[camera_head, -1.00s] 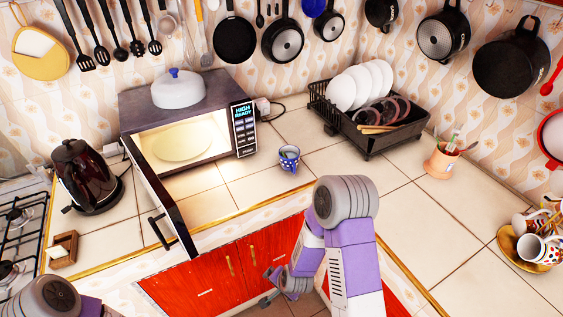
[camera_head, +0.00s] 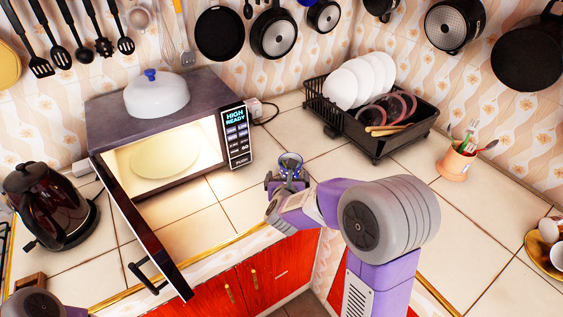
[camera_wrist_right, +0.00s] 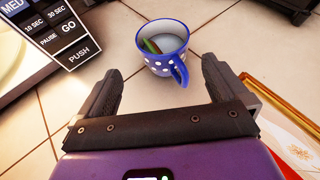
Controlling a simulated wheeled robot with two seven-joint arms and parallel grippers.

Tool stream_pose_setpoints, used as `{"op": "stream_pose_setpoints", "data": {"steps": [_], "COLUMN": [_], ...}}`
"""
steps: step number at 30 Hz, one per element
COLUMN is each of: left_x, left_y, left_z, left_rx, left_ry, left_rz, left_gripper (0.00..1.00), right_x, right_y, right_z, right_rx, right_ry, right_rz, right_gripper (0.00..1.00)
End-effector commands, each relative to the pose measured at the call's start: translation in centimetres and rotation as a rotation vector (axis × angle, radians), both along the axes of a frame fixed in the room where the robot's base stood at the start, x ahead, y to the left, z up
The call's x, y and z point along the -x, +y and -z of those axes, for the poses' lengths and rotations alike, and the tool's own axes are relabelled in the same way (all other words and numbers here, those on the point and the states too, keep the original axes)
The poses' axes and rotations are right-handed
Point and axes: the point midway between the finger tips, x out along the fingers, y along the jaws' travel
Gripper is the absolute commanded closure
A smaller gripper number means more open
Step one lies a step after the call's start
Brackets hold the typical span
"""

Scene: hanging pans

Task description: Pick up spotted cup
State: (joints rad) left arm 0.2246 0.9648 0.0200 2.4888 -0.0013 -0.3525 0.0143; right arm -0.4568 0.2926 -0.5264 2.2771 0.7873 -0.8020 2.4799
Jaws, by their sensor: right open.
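The spotted cup is blue with white dots and stands upright on the tiled counter. In the right wrist view the spotted cup (camera_wrist_right: 166,50) is just ahead of my right gripper (camera_wrist_right: 160,82), its handle pointing back toward the fingers. Something green and orange shows inside it. The gripper's two fingers are spread apart with nothing between them. In the head view the spotted cup (camera_head: 290,160) shows only its upper part behind my right gripper (camera_head: 287,178). My left gripper is not in view; only part of my left arm shows at the bottom left.
An open, lit microwave (camera_head: 110,118) stands left of the cup, its door (camera_head: 145,235) swung out over the counter edge. A black dish rack (camera_head: 375,142) with plates is to the right. A utensil pot (camera_head: 456,163) stands farther right. Counter around the cup is clear.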

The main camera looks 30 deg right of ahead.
Motion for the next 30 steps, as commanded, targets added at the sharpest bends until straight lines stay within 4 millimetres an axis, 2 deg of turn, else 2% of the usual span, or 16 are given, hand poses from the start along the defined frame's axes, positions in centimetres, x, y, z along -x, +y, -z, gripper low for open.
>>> {"op": "stream_pose_setpoints", "data": {"steps": [8, 18, 27, 30], "left_x": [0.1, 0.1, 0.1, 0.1], "left_y": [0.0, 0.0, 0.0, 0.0], "left_z": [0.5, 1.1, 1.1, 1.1], "left_rx": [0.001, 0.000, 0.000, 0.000], "left_ry": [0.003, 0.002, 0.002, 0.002], "left_rz": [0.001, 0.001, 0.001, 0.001], "left_gripper": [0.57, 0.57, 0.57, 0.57], "right_x": [-1.9, -5.4, -5.9, -5.8], "right_y": [-1.6, -4.0, -4.2, -4.2], "right_z": [0.5, 2.1, 2.2, 2.2], "right_rx": [-0.033, -0.032, -0.033, -0.033], "right_ry": [-0.034, -0.031, -0.031, -0.031], "right_rz": [0.032, 0.030, 0.028, 0.028], "right_gripper": [0.00, 0.00, 0.00, 0.14]}}
